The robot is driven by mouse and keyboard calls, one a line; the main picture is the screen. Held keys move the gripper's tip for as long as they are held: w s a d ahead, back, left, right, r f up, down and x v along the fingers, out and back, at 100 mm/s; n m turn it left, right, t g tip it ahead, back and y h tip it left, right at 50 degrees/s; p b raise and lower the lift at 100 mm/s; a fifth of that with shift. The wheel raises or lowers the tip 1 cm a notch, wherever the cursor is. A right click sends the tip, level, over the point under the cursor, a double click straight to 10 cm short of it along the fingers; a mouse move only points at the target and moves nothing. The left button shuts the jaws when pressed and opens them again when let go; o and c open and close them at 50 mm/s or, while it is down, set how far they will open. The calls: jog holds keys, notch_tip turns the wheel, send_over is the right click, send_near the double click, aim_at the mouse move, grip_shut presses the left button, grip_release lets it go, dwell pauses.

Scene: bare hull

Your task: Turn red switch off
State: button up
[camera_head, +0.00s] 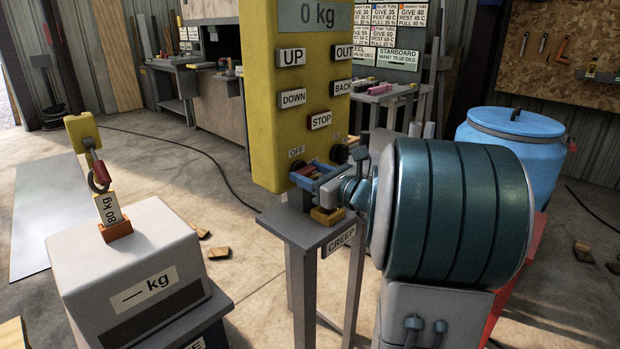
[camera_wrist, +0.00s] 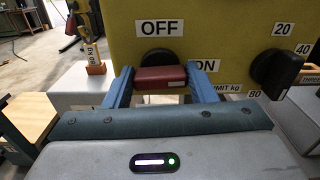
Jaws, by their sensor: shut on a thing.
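The red switch (camera_wrist: 160,78) is a red bar handle in front of a round black base on the lower face of the yellow control box (camera_head: 290,120). Its handle also shows, small and partly hidden, in the head view (camera_head: 311,172). An OFF label (camera_wrist: 160,28) sits above it, and an ON label (camera_wrist: 205,66) is to its right, partly covered. My gripper (camera_wrist: 160,82) has its two blue fingers closed on the two ends of the red handle. In the head view my gripper (camera_head: 313,180) reaches the box from the right.
A black knob (camera_wrist: 277,72) with a number scale is right of the switch. Below the box is a grey stand (camera_head: 290,228) with a CREEP label. A grey kg block (camera_head: 130,265) with a hook above stands at the left. A blue barrel (camera_head: 510,130) is at the right.

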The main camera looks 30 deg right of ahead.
jog(key=n+b, duration=0.5)
jog(key=b, duration=0.3)
jog(key=n+b, duration=0.6)
jog(key=b, duration=0.2)
jog(key=n+b, duration=0.6)
jog(key=b, duration=0.2)
jog(key=shift+a+f, duration=0.2)
jog(key=shift+f, duration=0.15)
jog(key=o, duration=1)
jog(key=shift+r, duration=0.1)
jog(key=shift+s, duration=0.15)
